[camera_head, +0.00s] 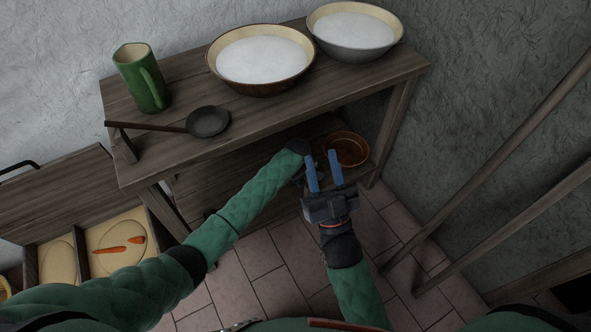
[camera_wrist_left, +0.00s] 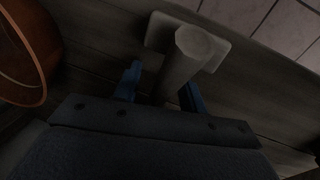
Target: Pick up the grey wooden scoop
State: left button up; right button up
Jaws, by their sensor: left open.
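A pale grey wooden piece, which I take for the scoop (camera_wrist_left: 185,55), shows in the left wrist view as a thick round-ended bar with a flat block behind it. My left gripper (camera_wrist_left: 160,83) is open, with one blue finger on each side of the bar. I cannot tell whether they touch it. In the head view the left arm reaches to the lower shelf, its gripper mostly hidden behind the right one, and I cannot make out the scoop. My right gripper (camera_head: 322,157) is open and empty, its blue fingers apart above the lower shelf's front.
A brown bowl (camera_head: 348,150) stands on the lower shelf, close beside my left gripper in its wrist view (camera_wrist_left: 25,55). The upper shelf (camera_head: 340,85) holds a green jug (camera_head: 140,78), a dark ladle (camera_head: 208,121) and two bowls of white contents. Wooden poles lean at right.

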pick_arm(q)
grip_shut()
dwell(0.3)
